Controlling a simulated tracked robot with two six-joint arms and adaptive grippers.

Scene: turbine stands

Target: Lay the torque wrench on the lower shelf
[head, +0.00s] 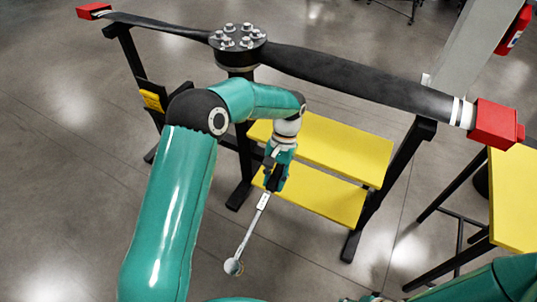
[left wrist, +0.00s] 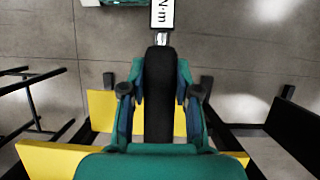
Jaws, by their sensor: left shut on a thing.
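The torque wrench (head: 252,228) has a black handle, a silver shaft with a white label, and a round head. My left gripper (head: 276,175) is shut on its black handle. The wrench hangs in the air, tilted, its head toward the lower left over the floor. In the left wrist view my left gripper (left wrist: 160,90) has a finger on each side of the wrench handle (left wrist: 158,110); the head is out of frame. The yellow lower shelf (head: 325,198) is behind and right of the gripper, under the upper shelf (head: 340,150). My right gripper is not in view.
A dark propeller (head: 345,78) with red tip covers (head: 497,122) lies across the stand above the shelves. Black stand legs (head: 362,215) flank the shelves. A yellow-topped table (head: 515,195) stands at right. Open floor lies in front of the shelves.

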